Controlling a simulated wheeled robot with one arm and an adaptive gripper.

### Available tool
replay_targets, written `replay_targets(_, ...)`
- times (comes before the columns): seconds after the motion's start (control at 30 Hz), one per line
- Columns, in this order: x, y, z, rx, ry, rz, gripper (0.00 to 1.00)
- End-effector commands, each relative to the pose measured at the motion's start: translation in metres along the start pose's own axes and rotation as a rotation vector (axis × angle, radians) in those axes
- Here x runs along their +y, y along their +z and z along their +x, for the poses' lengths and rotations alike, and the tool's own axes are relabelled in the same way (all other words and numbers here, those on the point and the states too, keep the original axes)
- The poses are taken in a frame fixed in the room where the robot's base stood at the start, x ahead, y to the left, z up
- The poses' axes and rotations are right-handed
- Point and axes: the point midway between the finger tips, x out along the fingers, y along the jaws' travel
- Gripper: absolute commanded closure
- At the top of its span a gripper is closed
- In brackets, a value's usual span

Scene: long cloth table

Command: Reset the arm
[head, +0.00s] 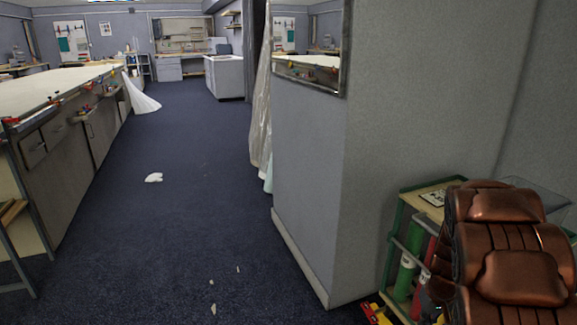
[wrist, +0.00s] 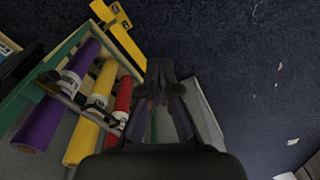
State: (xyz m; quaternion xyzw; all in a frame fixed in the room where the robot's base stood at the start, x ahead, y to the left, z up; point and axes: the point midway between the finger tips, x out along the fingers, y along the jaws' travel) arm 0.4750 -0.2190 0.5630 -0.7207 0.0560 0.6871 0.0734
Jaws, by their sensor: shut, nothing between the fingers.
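My gripper (wrist: 160,74) shows in the wrist view, pointing up from the bottom centre. Its dark fingers are together, with nothing seen between them. It is over the edge of a green-framed rack of rolls, with dark blue carpet beyond. I cannot tell its height above the floor. In the head view my gripper cannot be made out; copper-coloured segments of what seems to be my arm fill the lower right.
The green-framed rack (head: 394,262) stands beside the grey wall block (head: 308,190). In the wrist view, purple (wrist: 62,98), yellow (wrist: 92,110) and red (wrist: 121,104) rolls lie close left of my gripper. Carpet (head: 180,220) is mostly clear, with white scraps (head: 154,177). A long table (head: 50,85) runs left.

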Motion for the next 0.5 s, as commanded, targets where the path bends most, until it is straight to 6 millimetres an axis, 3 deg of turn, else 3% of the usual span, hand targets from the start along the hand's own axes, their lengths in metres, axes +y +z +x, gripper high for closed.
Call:
replay_targets(0.03, -0.013, 0.004, -0.034, -0.001, -0.001, -0.007, 1.0)
replay_targets(0.27, -0.061, 0.039, -0.124, -0.033, -0.012, -0.024, 1.0)
replay_targets(0.5, -0.106, 0.086, -0.211, -0.071, -0.021, -0.047, 1.0)
